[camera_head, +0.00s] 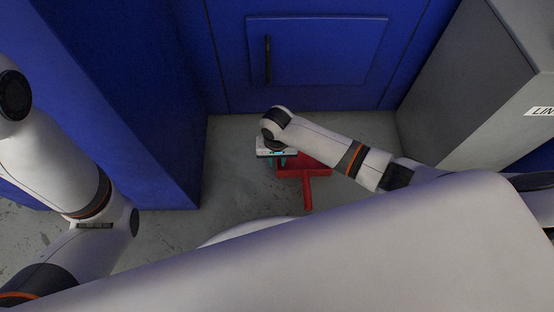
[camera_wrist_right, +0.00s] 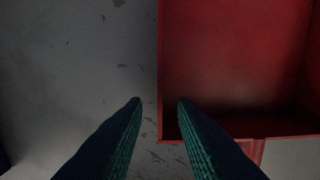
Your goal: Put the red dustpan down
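The red dustpan (camera_head: 308,190) is in the middle of the head view, low in front of the blue cabinet, its handle pointing toward me. It looks flat on or very close to the floor; my arm hides part of its pan. My right gripper (camera_head: 281,160) points down at the pan's left side. In the right wrist view, the dustpan (camera_wrist_right: 235,60) fills the upper right. The right gripper's fingers (camera_wrist_right: 160,103) are apart, one on each side of the pan's left wall line, with visible gaps to it. My left gripper is out of view.
The grey floor (camera_head: 235,185) is bare left of the dustpan. A blue cabinet door (camera_head: 335,50) stands behind, a blue panel (camera_head: 130,100) at left, and a grey box with a label (camera_head: 470,85) at right.

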